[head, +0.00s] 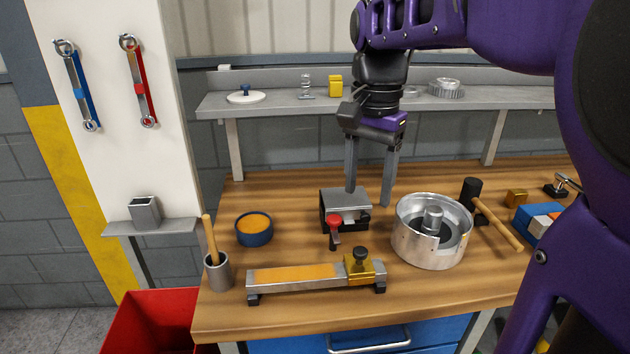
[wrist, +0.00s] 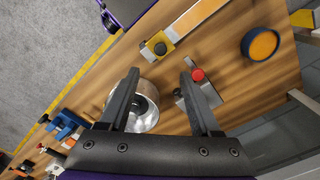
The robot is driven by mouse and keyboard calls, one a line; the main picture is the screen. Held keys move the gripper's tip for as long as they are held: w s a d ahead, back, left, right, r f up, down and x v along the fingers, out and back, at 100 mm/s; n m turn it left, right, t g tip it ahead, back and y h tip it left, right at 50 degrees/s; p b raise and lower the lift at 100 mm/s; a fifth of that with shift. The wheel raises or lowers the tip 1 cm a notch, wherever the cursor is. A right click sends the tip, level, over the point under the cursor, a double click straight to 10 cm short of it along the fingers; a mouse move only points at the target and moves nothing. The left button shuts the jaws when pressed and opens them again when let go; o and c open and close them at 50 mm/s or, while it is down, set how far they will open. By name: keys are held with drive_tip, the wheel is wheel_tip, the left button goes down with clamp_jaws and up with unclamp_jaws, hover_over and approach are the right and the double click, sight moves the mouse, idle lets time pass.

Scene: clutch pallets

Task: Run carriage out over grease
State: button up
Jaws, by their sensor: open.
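The brass carriage (head: 360,267) with a black knob sits at the right end of a low metal rail (head: 254,285). An orange strip of grease (head: 295,274) covers the rail's top to the left of the carriage. In the wrist view the carriage (wrist: 157,45) lies ahead of the fingertips, with the greased rail (wrist: 195,20) running off to the upper right. My gripper (head: 368,197) is open and empty, pointing down above the bench behind the rail. Its two fingers also show in the wrist view (wrist: 160,66). The carriage is apart from them.
A grey block with a red-knobbed lever (head: 333,230) stands behind the rail. A round metal housing (head: 420,248) is right of it, then a mallet (head: 497,222). A blue tin of orange grease (head: 254,230) and a cup with a wooden handle (head: 217,272) stand left. The bench front is clear.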

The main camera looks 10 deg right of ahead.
sight(361, 250)
wheel_tip(361, 250, down, 13)
drive_tip(key=b, duration=0.2)
drive_tip(key=shift+b, duration=0.3)
drive_tip(key=shift+r, duration=0.1)
clamp_jaws()
idle(1.1)
